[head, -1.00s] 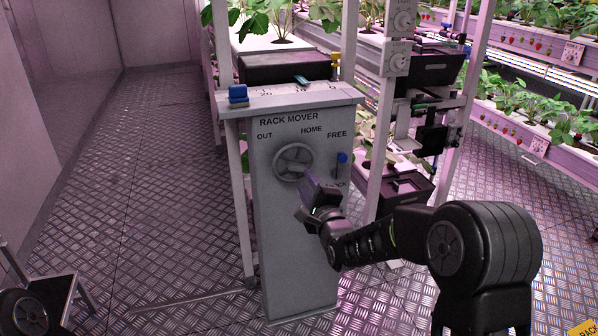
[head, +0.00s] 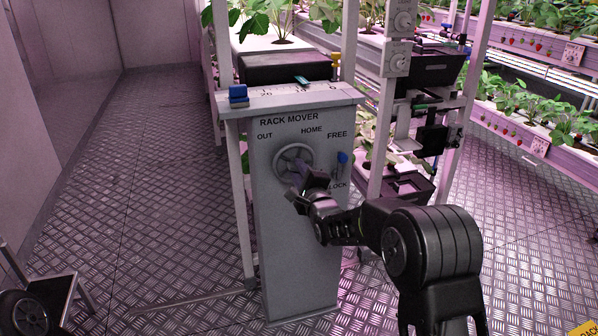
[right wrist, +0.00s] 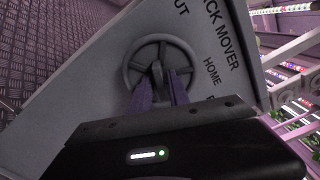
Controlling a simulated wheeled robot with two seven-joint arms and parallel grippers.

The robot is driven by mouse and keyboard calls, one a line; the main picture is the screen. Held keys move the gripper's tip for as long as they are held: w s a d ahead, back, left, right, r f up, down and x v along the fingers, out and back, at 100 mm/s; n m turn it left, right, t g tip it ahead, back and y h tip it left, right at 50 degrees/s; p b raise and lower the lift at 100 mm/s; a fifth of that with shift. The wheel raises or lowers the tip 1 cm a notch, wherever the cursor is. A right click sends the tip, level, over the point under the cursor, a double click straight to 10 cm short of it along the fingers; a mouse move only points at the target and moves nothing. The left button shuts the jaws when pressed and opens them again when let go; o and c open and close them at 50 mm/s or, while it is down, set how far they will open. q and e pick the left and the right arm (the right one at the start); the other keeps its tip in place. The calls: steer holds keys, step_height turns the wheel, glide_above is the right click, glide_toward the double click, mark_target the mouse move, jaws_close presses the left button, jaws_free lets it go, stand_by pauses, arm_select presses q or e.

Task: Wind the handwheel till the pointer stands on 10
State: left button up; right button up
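The grey handwheel (head: 280,165) is on the front of the rack mover post (head: 290,250). It also shows in the right wrist view (right wrist: 128,65). My right gripper (head: 297,172) is at the wheel, its fingers pointing in at the wheel's middle. In the right wrist view its two purple fingers (right wrist: 160,90) stand apart, with a dark grey part of the wheel between their tips. I cannot tell whether they touch it. A teal pointer (head: 302,79) lies over the white scale (head: 285,92) on top; the figure under it is too small to read. My left gripper is out of view.
A blue-tipped lever (head: 343,158) stands right of the wheel, its tip up below FREE. A blue block (head: 238,95) sits at the scale's left end. Plant racks (head: 540,145) are at the right.

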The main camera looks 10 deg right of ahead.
jaws_close()
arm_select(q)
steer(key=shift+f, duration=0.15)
arm_select(e)
steer(key=n+b, duration=1.1)
steer(key=n, duration=0.7)
steer(key=shift+n, duration=0.4)
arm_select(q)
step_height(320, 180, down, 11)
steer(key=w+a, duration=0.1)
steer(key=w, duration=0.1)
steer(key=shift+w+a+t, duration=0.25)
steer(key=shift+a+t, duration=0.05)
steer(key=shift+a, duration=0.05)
arm_select(e)
steer(key=shift+n, duration=1.5)
